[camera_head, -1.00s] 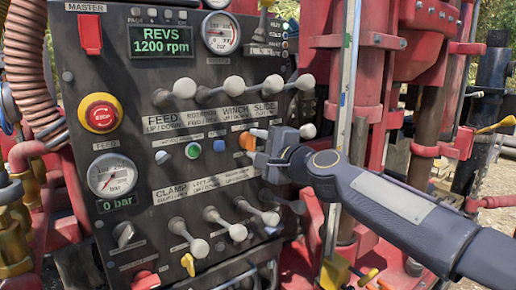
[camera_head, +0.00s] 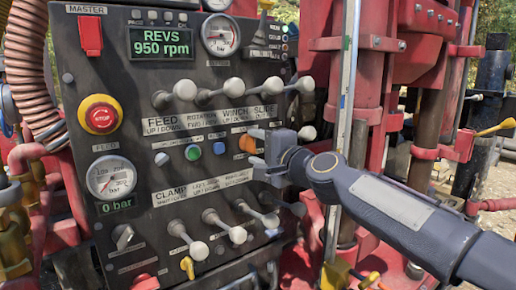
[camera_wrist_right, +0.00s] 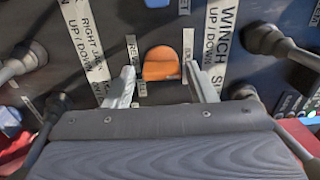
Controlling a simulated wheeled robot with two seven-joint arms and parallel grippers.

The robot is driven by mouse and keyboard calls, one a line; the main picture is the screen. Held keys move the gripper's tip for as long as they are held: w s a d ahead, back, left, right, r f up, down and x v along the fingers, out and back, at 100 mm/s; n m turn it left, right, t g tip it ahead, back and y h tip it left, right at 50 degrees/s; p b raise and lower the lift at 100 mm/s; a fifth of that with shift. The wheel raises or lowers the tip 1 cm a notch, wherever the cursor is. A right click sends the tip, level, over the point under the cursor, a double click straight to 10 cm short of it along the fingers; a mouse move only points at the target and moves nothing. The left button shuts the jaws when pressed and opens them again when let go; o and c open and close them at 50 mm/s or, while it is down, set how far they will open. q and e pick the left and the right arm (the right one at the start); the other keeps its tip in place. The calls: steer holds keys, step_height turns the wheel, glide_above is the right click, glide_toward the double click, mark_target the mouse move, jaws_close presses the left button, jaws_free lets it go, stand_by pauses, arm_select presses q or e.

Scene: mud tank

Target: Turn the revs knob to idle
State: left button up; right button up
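The revs knob appears as an orange knob (camera_head: 247,144) on the dark control panel. In the right wrist view the orange knob (camera_wrist_right: 161,64) lies ahead between the two fingers. My right gripper (camera_head: 258,158) is at the panel, just right of and below the knob. In the wrist view my right gripper (camera_wrist_right: 162,88) is open, with a gap on each side of the knob. The green revs display (camera_head: 162,44) reads 950 rpm. My left gripper is not in view.
Pale-tipped levers stand out above (camera_head: 233,86) and below (camera_head: 238,233) the knob. A green button (camera_head: 193,152) and a blue button (camera_head: 219,147) sit to its left. A red emergency stop (camera_head: 100,115) is at far left. A vertical metal rail (camera_head: 345,100) stands right of the panel.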

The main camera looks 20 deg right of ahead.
steer(key=shift+o, duration=0.7)
steer(key=shift+s+d, duration=0.15)
steer(key=shift+s, duration=0.15)
steer(key=b+v, duration=0.1)
steer(key=v, duration=0.6)
steer(key=shift+s, duration=0.15)
steer(key=s+f+n+g+h, duration=0.1)
steer(key=s+f+n+g, duration=0.4)
steer(key=s+f, duration=0.9)
steer(key=s+f+n+g+h, duration=0.1)
steer(key=s+f+n+g, duration=0.5)
steer(key=s+f, duration=0.7)
step_height(320, 180, down, 7)
steer(key=shift+s+d+n, duration=0.35)
steer(key=shift+d+n, duration=0.05)
steer(key=shift+n, duration=0.1)
